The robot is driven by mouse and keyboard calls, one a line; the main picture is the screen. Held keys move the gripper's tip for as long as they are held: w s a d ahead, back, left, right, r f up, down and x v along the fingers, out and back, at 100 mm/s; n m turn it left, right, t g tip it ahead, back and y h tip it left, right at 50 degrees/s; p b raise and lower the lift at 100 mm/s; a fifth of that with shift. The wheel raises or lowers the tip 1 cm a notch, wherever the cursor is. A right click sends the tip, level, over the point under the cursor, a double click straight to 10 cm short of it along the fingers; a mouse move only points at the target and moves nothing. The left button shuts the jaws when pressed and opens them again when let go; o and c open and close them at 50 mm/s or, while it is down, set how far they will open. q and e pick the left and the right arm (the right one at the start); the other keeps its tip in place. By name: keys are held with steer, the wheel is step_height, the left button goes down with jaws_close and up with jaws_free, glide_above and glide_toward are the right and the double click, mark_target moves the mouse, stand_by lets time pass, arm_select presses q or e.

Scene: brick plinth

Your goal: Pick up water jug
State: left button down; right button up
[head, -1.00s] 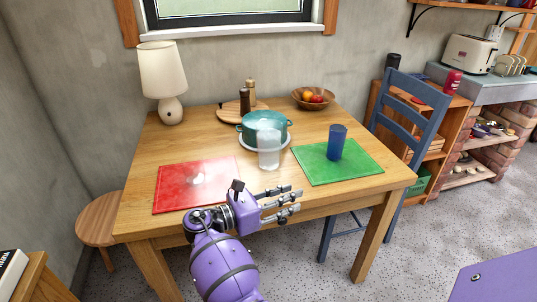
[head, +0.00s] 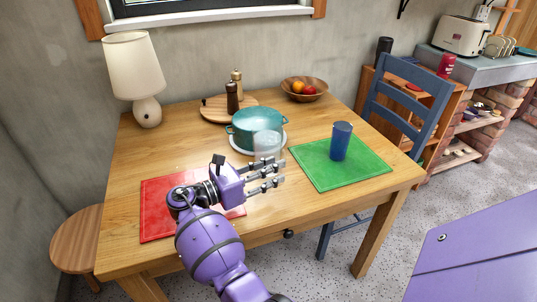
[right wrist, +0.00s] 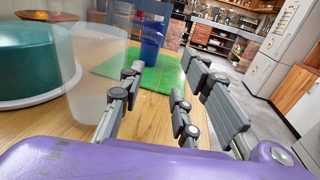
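The water jug appears to be the clear, translucent vessel (head: 267,142) standing upright on the wooden table in front of the teal pot; it also shows at the left of the right wrist view (right wrist: 95,75). My right gripper (head: 278,172) is just in front of the jug, its fingers hiding the jug's lower part in the head view. In the right wrist view the gripper (right wrist: 162,78) is open with nothing between its fingers, and the jug is left of them. Whether a finger touches the jug I cannot tell. My left gripper is not in view.
A teal pot (head: 256,126) stands behind the jug. A blue cup (head: 341,141) is on a green mat (head: 320,172) to the right. A red mat (head: 156,205) lies under my arm.

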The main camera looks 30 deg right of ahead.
steer(key=d, duration=0.4)
steer(key=shift+d+f, duration=0.25)
steer(key=shift+d, duration=0.1)
jaws_close()
steer(key=shift+r, duration=0.1)
